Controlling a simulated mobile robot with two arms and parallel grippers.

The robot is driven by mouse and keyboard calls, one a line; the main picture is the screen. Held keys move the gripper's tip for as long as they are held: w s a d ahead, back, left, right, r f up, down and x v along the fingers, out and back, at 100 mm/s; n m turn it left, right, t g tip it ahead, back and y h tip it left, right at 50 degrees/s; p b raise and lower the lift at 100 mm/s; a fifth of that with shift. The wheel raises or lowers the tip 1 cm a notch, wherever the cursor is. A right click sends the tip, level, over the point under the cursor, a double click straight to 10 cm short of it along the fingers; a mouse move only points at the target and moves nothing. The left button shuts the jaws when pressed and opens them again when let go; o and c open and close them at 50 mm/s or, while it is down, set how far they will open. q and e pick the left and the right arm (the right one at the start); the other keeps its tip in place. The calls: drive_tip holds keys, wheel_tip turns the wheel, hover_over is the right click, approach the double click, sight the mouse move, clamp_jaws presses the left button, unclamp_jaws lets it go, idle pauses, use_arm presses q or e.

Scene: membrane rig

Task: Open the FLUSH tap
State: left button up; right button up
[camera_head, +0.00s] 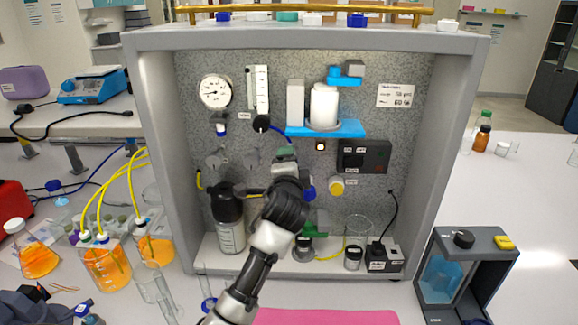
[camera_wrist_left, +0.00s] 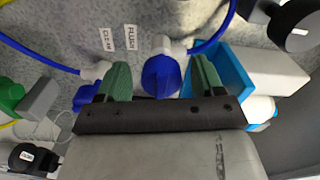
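In the left wrist view, a blue tap knob (camera_wrist_left: 160,77) sits on a white fitting with blue tubing, closest to the FLUSH label (camera_wrist_left: 130,38). My left gripper (camera_wrist_left: 158,82) is open, with one green finger on each side of this knob and a small gap showing on both sides. A second blue knob (camera_wrist_left: 86,98) is partly hidden behind the left finger, nearer the other label (camera_wrist_left: 107,40). My right gripper is not in view.
A blue shelf (camera_head: 340,130) with a white container (camera_head: 323,105) is just right of the gripper. A dark-capped bottle (camera_head: 229,215) stands to its left. A yellow knob (camera_head: 336,187) and a black switch box (camera_head: 364,157) are on the panel. Grey cabinet walls (camera_head: 160,160) enclose the sides.

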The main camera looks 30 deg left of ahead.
use_arm(q)
drive_tip(key=shift+s+d, duration=0.15)
drive_tip(key=shift+s, duration=0.05)
drive_tip(key=b+v, duration=0.3)
drive_tip(key=v, duration=0.7)
drive_tip(key=shift+s, duration=0.2)
